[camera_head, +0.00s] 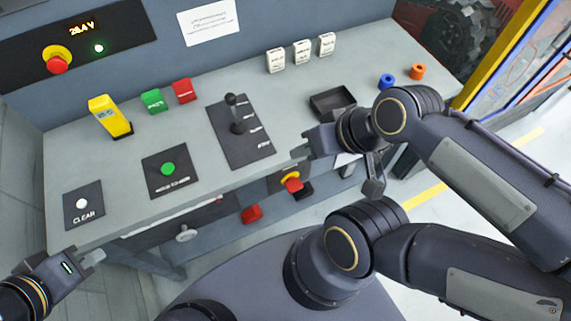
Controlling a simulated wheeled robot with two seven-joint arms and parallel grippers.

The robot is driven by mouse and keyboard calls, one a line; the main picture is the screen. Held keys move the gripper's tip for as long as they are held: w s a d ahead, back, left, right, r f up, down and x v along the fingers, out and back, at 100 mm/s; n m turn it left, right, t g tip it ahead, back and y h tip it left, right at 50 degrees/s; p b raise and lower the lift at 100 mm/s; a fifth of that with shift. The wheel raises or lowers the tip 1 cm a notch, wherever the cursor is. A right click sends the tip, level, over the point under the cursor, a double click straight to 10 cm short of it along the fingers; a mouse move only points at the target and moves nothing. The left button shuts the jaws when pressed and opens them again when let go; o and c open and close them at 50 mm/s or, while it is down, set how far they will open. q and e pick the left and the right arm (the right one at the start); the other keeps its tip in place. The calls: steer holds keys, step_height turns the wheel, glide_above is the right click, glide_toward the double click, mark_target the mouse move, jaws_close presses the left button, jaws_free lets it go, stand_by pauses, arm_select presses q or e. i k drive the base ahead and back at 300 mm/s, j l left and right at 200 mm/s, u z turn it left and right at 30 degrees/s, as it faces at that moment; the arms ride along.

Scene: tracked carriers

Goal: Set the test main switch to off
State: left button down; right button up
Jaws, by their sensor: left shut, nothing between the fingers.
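I cannot read any label naming the test main switch. A red handle on a yellow round base (291,182) sits on a dark plate on the bench's front face and looks like a rotary switch; its setting is unclear. My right gripper (302,151) is just above it at the bench's front edge, pointing left; whether its fingers are apart is unclear. My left gripper (93,257) is shut and empty in front of the bench's lower left corner, far from the switch.
A lever plate (239,145), green button panel (168,169), CLEAR button (82,203), yellow device (104,115) and black tray (332,102) are on the bench. A red emergency button (57,61) is on the back wall. A red block (251,214) and grey knob (185,234) are on the front.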

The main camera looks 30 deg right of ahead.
mark_target(293, 184)
steer(key=k+z, duration=0.15)
steer(key=z, duration=1)
steer(key=k+l+u, duration=0.25)
steer(key=l+u, duration=0.15)
